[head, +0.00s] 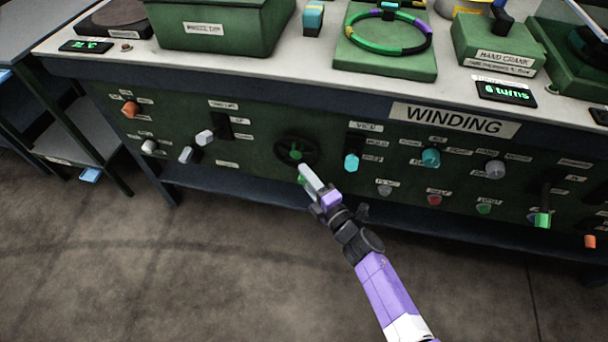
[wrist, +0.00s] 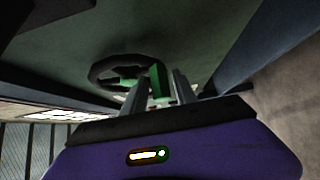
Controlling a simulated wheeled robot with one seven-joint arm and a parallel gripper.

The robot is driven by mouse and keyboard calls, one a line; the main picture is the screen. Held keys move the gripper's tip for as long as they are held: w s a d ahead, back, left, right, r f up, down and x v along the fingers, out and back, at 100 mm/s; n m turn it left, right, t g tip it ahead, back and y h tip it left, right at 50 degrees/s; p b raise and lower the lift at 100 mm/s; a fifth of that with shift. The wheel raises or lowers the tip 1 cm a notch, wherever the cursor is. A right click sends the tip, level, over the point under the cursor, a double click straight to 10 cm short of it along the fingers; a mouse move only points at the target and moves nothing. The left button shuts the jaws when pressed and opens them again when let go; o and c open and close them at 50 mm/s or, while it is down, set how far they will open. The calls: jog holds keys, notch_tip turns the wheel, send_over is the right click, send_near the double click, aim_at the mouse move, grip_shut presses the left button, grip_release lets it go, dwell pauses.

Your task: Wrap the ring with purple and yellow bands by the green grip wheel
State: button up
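The ring (head: 388,50), green with purple, yellow and dark bands, lies on a green base on the bench top in the head view. The green grip wheel is a dark handwheel (head: 281,146) with a green hub on the bench's front panel. It also shows in the wrist view (wrist: 103,70), with its green grip (wrist: 158,82) standing out from the rim. My gripper (head: 303,172) is at the wheel's lower edge. In the wrist view its two fingers (wrist: 158,90) stand apart on either side of the grip, with a narrow gap visible.
Several knobs and levers flank the wheel, including a teal knob (head: 351,162) to its right. A "WINDING" sign (head: 455,120) is on the panel. A display reading "turns" (head: 506,93) sits near a green hand crank box (head: 495,45). The floor before the bench is clear.

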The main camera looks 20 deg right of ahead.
jog(key=shift+w+a, duration=0.1)
jog(key=shift+w, duration=0.55)
grip_shut()
dwell(1.0)
